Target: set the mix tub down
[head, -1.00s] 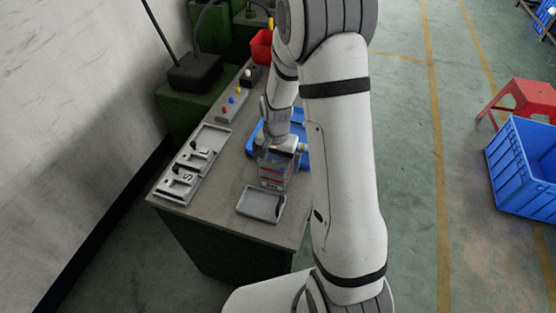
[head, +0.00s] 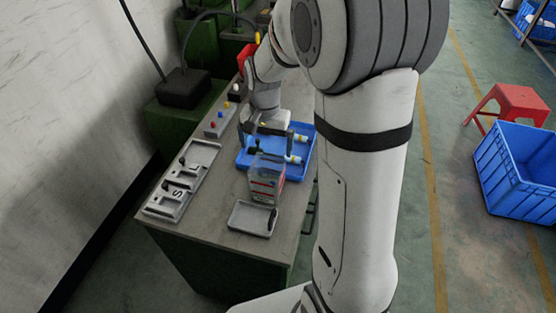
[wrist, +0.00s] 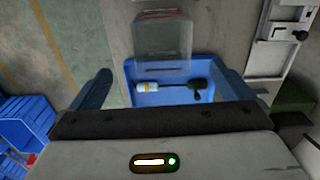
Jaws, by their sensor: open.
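The mix tub (head: 266,182) is a clear box-shaped container with a red and white label. It stands upright on the bench between a small grey tray and the blue tray. In the wrist view the tub (wrist: 163,38) shows at the top, past the fingertips and apart from them. My gripper (head: 267,133) is open and empty, over the blue tray behind the tub. In the wrist view its two fingers (wrist: 163,86) are spread wide with nothing between them.
The blue tray (head: 247,163) holds white-and-yellow cylinders and a dark-handled tool (wrist: 196,86). The small grey tray (head: 240,222) lies in front of the tub. A grey fixture plate (head: 160,208) lies at the left edge. A red bin (head: 245,62) stands farther back.

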